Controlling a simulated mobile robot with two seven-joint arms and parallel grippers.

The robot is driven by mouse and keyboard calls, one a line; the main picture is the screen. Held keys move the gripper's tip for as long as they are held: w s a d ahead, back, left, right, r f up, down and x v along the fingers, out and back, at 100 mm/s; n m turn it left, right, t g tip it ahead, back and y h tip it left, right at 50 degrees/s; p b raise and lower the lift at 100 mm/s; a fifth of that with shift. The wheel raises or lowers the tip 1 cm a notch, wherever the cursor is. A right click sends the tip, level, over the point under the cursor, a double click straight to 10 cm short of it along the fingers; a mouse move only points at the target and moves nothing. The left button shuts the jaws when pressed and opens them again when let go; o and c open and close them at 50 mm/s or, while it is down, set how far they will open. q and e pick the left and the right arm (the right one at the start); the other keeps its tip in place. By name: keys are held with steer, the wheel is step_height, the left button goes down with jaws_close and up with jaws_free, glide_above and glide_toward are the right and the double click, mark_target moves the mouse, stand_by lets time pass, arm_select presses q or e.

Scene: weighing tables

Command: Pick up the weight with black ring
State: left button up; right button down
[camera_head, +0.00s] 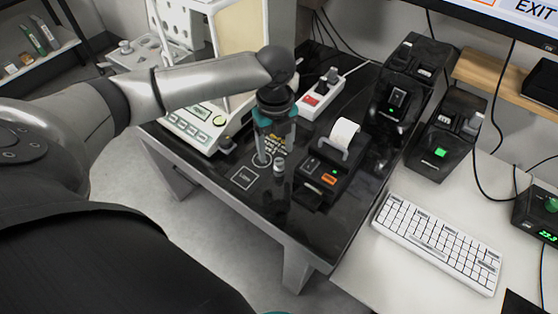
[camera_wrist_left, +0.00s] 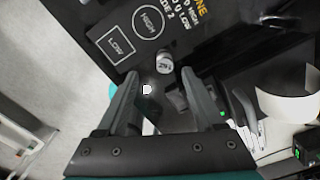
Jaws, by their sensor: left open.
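A small silvery weight (camera_head: 279,168) stands on the black table just below my left gripper. In the left wrist view the weight (camera_wrist_left: 165,63) shows its round top with dark marking, just beyond the fingertips; I cannot clearly make out a black ring. My left gripper (camera_head: 273,158) points down, open and empty, above and close to the weight. In the left wrist view its fingers (camera_wrist_left: 161,76) are apart, with the weight roughly in line with the gap. My right gripper is not in view.
The black table (camera_head: 328,235) bears printed LOW and HIGH outlines beside the weight. A small printer (camera_head: 328,178) with a paper roll stands close to its right. A balance (camera_head: 196,128) stands behind left, a power strip (camera_head: 322,97) behind. A keyboard (camera_head: 437,242) lies on the white table.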

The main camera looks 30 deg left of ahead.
mark_target(279, 161)
arm_select(q)
steer(key=f, duration=0.1)
steer(key=f+b, duration=0.1)
steer(key=f, duration=0.2)
steer(key=shift+w+d+f, duration=0.25)
steer(key=shift+d, duration=0.05)
steer(key=shift+f, duration=0.35)
steer(key=shift+c, duration=0.3)
steer(key=shift+r, duration=0.1)
jaws_close()
